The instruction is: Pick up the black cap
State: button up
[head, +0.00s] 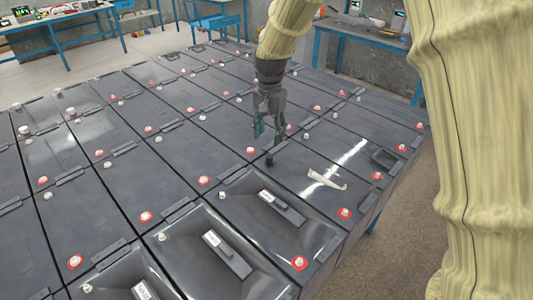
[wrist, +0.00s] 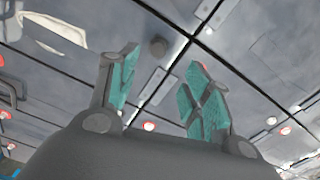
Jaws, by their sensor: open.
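The black cap (head: 270,159) is a small dark cylinder standing on top of a grey battery, near a seam between batteries. In the wrist view the cap (wrist: 158,46) shows as a dark round shape beyond and between the fingertips. My gripper (head: 269,131) is above the cap in the head view, pointing down, with its fingers apart. In the wrist view my gripper (wrist: 165,62) shows two teal-padded fingers spread open with nothing between them. The cap looks apart from both fingers.
Rows of grey batteries (head: 190,128) carry red-ringed and white terminal caps. A pale, crumpled strip (head: 326,179) lies right of the black cap. A raised black handle (head: 386,160) stands near the right edge. Blue-legged workbenches (head: 60,22) stand behind.

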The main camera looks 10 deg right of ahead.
aim_at(270, 156)
jog(key=shift+s+f, duration=0.65)
jog(key=shift+s, duration=0.3)
jog(key=shift+d+f+p, duration=0.15)
jog(key=shift+f+p, duration=0.2)
jog(key=w+f, duration=0.2)
jog(key=f, duration=0.1)
jog(key=shift+w+p, duration=0.2)
jog(key=shift+p, duration=0.1)
jog(key=shift+s+f+p, duration=0.8)
jog(key=shift+s+p, duration=0.05)
jog(key=shift+s, duration=0.05)
jog(key=shift+w+f, duration=0.25)
jog(key=shift+f, duration=0.45)
jog(key=shift+w+f, duration=0.2)
jog(key=shift+f, duration=0.5)
jog(key=shift+s+r, duration=0.2)
jog(key=shift+s, duration=0.1)
jog(key=shift+w+f, duration=0.15)
jog(key=shift+w, duration=0.05)
jog(key=c, duration=0.8)
jog(key=shift+s, duration=0.1)
jog(key=shift+c, duration=0.2)
